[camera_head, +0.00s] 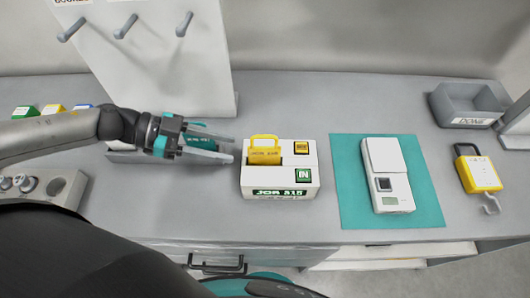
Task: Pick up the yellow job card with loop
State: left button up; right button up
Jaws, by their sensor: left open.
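The yellow job card with a loop handle (265,154) stands upright in a slot of the white job box (254,182), near the middle of the camera_head view. Its loop sticks up above the box and its lower part is hidden in the slot. My left gripper (232,149) comes in from the left, just left of the card and box. Its two fingers are apart and point right towards the card, with nothing between the tips. My right gripper is not in view.
A teal mat (348,205) with a white scale (388,175) lies right of the box. A yellow padlock-shaped item (479,174) and a grey bin (469,103) are at the far right. A white pegboard (150,65) stands behind my left arm.

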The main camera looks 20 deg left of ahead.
aim_at(268, 156)
pick_arm(q)
jog(key=x, duration=0.4)
jog(key=shift+w+d, duration=0.15)
jog(key=shift+d, duration=0.1)
jog(key=shift+w+d+f, duration=0.15)
jog(key=shift+d+f, duration=0.15)
jog(key=shift+d, duration=0.15)
jog(key=shift+p+x, duration=0.35)
jog(key=shift+x, duration=2.25)
jog(key=shift+f, duration=0.1)
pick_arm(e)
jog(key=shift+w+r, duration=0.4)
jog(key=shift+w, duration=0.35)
pick_arm(q)
jog(key=shift+c, duration=0.3)
jog(key=shift+a, duration=0.1)
grip_shut()
